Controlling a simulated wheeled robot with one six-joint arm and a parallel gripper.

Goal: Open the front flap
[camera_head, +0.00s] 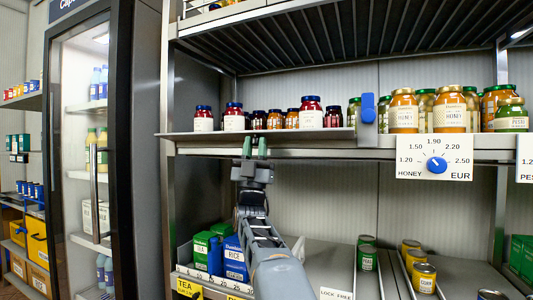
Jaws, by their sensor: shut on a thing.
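The front flap (200,135) is a thin grey strip along the front edge of the upper shelf, on the left half. It lies about level with the shelf, below the row of jars. My gripper (255,147) reaches up from below, its green fingertips at the flap's front edge near the middle. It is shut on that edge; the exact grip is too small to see. A blue latch (368,108) stands upright at the right end of the flap.
Red-lidded jars (311,113) stand behind the flap; honey jars (404,112) stand to the right. A price dial (436,165) hangs below the rail. Tea and rice boxes (234,258) and cans (424,277) are below. A glass-door fridge (78,150) is at left.

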